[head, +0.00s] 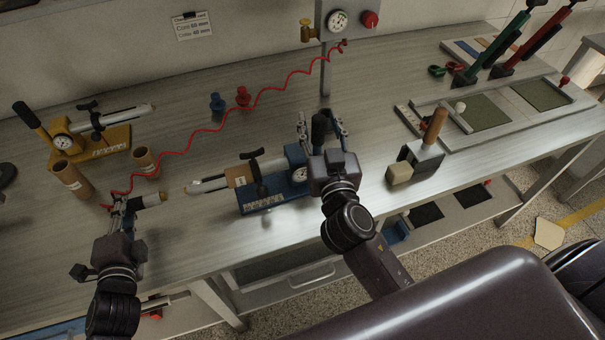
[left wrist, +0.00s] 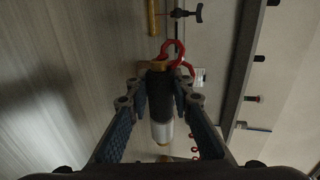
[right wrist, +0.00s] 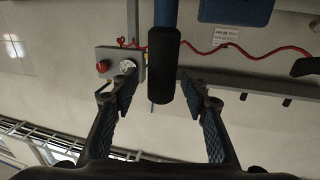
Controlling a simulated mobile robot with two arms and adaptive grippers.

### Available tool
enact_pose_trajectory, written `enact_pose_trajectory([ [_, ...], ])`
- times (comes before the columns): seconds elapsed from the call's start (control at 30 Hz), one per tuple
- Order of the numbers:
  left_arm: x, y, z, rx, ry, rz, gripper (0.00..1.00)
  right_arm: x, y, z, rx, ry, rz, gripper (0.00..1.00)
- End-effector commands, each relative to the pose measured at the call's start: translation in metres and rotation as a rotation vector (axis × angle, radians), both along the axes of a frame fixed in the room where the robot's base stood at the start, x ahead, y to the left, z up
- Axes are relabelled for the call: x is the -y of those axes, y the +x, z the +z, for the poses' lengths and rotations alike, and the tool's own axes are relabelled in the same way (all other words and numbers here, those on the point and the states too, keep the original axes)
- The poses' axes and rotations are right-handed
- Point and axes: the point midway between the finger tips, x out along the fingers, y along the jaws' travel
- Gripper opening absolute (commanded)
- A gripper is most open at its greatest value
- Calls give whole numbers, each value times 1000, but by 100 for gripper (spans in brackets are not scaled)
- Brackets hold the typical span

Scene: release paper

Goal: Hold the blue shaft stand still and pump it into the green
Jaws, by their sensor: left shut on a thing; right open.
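The blue shaft stand (head: 262,202) sits on the bench at the middle, with a gauge, a silver shaft pointing left and a lever with a black grip at its right end. My right gripper (head: 320,122) is open around that black grip; in the right wrist view the grip (right wrist: 163,65) hangs between the open fingers (right wrist: 160,95), apart from both. My left gripper (head: 125,203) is shut on a black and silver hose fitting (left wrist: 160,105) on the red hose, left of the shaft's tip. No green gauge zone is readable.
A yellow shaft stand (head: 100,143) and two brown tubes (head: 75,180) are at the left. The red coiled hose (head: 215,128) runs to a gauge post (head: 325,70). A wooden-handled tool (head: 434,128) and a beige block (head: 399,173) lie to the right.

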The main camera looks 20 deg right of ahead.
Motion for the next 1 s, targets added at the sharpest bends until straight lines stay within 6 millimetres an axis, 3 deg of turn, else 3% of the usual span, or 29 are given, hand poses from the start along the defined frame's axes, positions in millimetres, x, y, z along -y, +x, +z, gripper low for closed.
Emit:
enact_pose_trajectory([
  [0.27, 0, 0, 1, 2, 0, 0, 0, -2, -10, -5, -8, -1, 0, 42],
  [0.7, 0, 0, 1, 2, 0, 0, 0, -16, -85, -3, -7, 2, -3, 42],
  [1.0, 0, 0, 1, 1, 0, 0, 0, -22, -114, -2, -3, 2, -2, 42],
])
